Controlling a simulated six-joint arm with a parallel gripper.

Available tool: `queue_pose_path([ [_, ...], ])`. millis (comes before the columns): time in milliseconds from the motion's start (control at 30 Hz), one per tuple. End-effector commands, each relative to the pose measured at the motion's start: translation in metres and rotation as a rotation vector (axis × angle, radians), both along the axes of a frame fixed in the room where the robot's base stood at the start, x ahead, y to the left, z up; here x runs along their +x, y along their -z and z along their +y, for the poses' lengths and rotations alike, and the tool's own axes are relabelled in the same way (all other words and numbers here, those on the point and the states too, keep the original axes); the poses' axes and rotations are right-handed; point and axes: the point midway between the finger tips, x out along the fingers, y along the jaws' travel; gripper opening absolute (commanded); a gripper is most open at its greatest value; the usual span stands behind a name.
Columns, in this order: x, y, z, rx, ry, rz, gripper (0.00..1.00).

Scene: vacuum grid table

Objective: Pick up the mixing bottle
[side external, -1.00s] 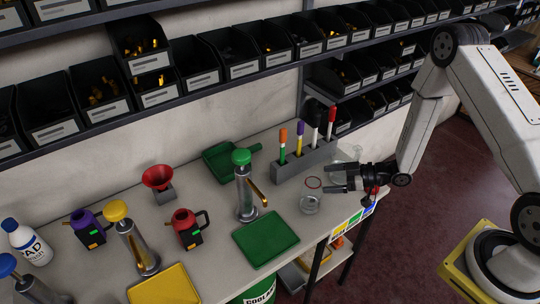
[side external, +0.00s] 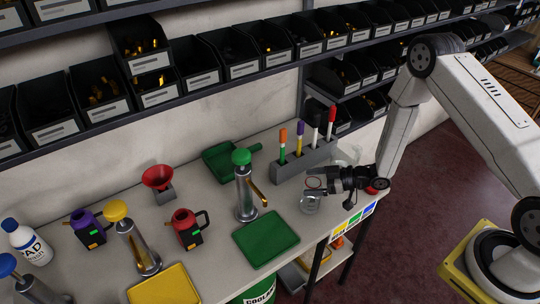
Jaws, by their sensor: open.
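A small clear jar with a red ring at its mouth (side external: 309,206) stands near the right end of the bench; it looks like the mixing bottle, though I cannot be sure. My gripper (side external: 308,183) is open and reaches in from the right, roughly level. Its dark fingers are at the height of the jar's mouth and overlap it in this view. I cannot tell whether they touch it or straddle it. The fingers and wrist hide part of the mouth and the bench behind it.
A grey marker holder (side external: 304,160) stands close behind my gripper. More clear glassware (side external: 343,160) is partly hidden behind my wrist. A green tray (side external: 265,238) and a green-topped dispenser (side external: 245,188) stand to the left. A red round item (side external: 378,185) sits by my wrist.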

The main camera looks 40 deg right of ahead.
Motion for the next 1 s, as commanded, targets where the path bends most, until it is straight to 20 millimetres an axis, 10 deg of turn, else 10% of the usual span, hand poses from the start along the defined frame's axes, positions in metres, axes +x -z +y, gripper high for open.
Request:
queue_pose_path([
  [267,0.0,-0.0002,-0.0003,-0.001,0.0,-0.001,1.0],
  [600,-0.0001,-0.0002,-0.0004,-0.001,0.0,-0.001,0.0],
  [1000,0.0001,-0.0004,-0.0005,-0.001,0.001,-0.001,0.0],
])
